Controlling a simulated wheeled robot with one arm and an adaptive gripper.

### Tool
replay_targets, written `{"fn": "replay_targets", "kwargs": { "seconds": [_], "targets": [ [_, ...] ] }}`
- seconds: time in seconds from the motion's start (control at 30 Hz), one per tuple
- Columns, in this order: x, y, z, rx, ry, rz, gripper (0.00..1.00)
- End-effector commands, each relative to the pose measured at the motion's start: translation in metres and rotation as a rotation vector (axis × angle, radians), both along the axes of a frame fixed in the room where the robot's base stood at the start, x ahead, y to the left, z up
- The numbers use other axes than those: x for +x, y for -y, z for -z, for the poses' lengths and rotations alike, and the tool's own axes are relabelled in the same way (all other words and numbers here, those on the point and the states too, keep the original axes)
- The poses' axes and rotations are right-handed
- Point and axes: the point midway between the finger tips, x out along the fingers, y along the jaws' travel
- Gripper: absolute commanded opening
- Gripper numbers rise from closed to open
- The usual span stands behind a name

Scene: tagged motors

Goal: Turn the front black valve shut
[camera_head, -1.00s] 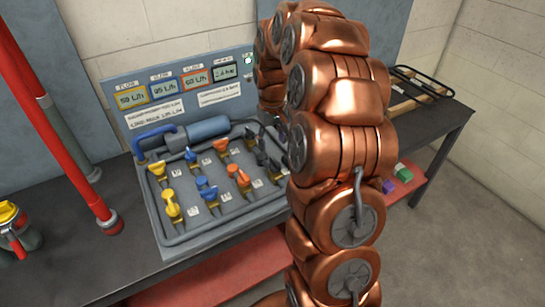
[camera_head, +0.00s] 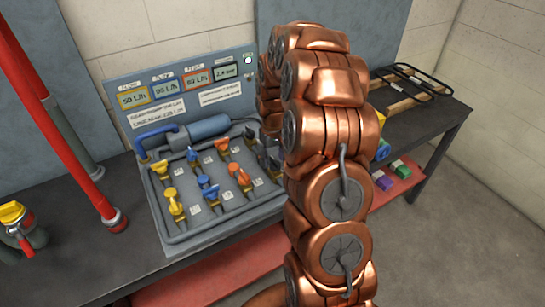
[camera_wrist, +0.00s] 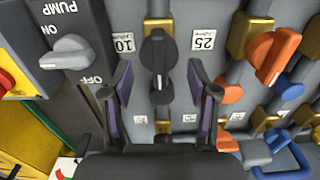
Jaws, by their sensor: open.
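In the wrist view, a black valve (camera_wrist: 158,58) stands upright on a grey pipe, its handle seen nearly end-on and pointing along the picture's vertical. My gripper (camera_wrist: 159,80) is open, with one finger on each side of the handle and gaps between fingers and handle. Nothing is gripped. In the head view, my copper arm covers the right part of the valve panel (camera_head: 163,235). The front black valve and most of my gripper are hidden there.
Yellow valves (camera_head: 174,202), blue valves (camera_head: 208,188) and orange valves (camera_head: 239,173) stand close by on the panel. An orange handle (camera_wrist: 277,55) is right of my gripper in the wrist view, a pump knob (camera_wrist: 66,52) left. A red pipe (camera_head: 60,125) rises at left.

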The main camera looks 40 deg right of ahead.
Motion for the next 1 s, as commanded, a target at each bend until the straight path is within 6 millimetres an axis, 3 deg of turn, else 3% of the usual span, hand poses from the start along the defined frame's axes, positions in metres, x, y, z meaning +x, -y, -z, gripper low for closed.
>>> {"fn": "replay_targets", "kwargs": {
  "seconds": [0.07,0.63,1.0],
  "targets": [
    [0.0000,0.0000,0.0000,0.000,0.000,0.000,0.60],
    [0.0001,-0.0001,-0.0002,0.000,0.000,0.000,0.01],
    [0.0002,0.0014,0.0033,-0.001,0.001,0.067,0.01]
  ]
}}
